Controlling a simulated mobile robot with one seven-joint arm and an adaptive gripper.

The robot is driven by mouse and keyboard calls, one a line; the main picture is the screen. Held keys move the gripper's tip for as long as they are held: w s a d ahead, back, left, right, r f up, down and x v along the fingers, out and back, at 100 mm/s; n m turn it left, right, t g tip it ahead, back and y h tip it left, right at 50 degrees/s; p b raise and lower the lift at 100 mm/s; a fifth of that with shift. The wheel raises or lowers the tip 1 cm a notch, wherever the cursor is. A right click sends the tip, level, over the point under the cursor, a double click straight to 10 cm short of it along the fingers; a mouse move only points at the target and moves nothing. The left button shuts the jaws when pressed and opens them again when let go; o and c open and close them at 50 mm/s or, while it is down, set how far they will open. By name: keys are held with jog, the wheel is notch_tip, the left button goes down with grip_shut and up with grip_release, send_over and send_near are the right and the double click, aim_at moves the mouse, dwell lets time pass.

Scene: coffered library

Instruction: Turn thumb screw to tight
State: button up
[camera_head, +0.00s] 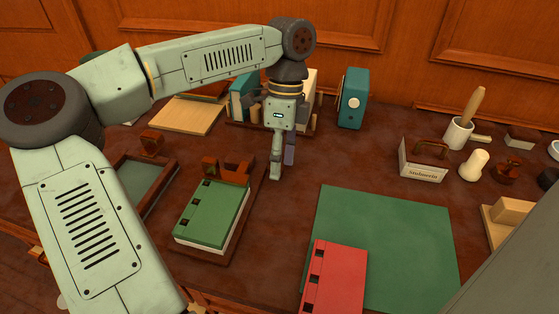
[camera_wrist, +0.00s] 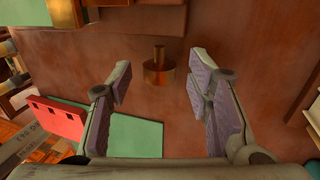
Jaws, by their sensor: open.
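A small brass-coloured knob (camera_wrist: 159,69) with a round base and a narrower stem shows in the wrist view, and looks like the thumb screw. It lies beyond the gap between the fingertips, touched by neither. My gripper (camera_wrist: 158,85) is open and empty, with a purple-grey pad on each finger. In the head view my gripper (camera_head: 283,165) points down over the desk, just right of a wooden corner piece (camera_head: 232,171) and a green book (camera_head: 211,213). I cannot make out the knob there. Whether it is tight or loose cannot be told.
The green book lies on a wooden board. A green mat (camera_head: 405,240) and a red book (camera_head: 335,275) lie towards the front right. A teal box (camera_head: 352,98) stands behind. A labelled carrier (camera_head: 423,160) and a mortar (camera_head: 457,134) stand right. Bare desk shows right of my gripper.

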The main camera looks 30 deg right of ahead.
jog(key=v, duration=1.1)
jog(key=shift+r, duration=0.25)
